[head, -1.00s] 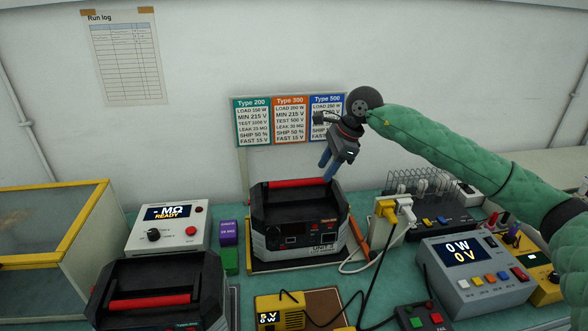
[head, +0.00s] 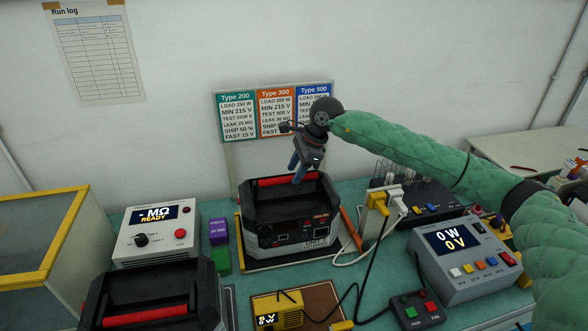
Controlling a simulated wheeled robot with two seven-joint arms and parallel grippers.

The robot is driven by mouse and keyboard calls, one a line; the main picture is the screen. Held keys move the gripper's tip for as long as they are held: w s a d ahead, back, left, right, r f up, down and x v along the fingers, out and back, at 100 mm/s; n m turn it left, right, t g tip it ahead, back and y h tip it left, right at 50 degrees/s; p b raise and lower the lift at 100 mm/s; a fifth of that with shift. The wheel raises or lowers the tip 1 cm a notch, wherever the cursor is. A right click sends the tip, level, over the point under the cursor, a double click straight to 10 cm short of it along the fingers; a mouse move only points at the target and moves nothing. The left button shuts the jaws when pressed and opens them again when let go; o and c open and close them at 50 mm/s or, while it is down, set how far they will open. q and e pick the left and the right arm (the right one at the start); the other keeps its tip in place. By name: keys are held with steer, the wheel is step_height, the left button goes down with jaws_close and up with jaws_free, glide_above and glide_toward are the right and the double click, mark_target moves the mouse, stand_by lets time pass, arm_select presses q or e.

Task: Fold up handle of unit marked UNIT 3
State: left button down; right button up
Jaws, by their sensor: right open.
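The unit marked UNIT 3 (head: 290,233) is a black and grey box with its label low on the front, standing on a mat at the back of the bench. Its red handle (head: 287,180) runs along the top near the back edge and looks folded down. My right gripper (head: 299,172) points down with its blue-grey fingers open, at the right part of this handle. The fingers overlap the handle's right end in the picture; I cannot tell whether they touch it. My left gripper is out of view.
A second black unit with a red handle (head: 146,316) stands front left. An MΩ meter (head: 155,232) is left of UNIT 3, with purple and green blocks (head: 220,260) between. A white plug and cables stand right, beside a load meter (head: 465,258). The wall is behind.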

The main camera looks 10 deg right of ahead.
steer(key=shift+a+f, duration=0.2)
steer(key=shift+f, duration=0.25)
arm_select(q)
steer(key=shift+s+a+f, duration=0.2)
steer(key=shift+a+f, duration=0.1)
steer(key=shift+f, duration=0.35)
arm_select(e)
steer(key=shift+a+f, duration=0.1)
steer(key=shift+f, duration=0.15)
steer(key=shift+r, duration=0.1)
steer(key=c, duration=0.5)
steer(key=shift+c, duration=1.2)
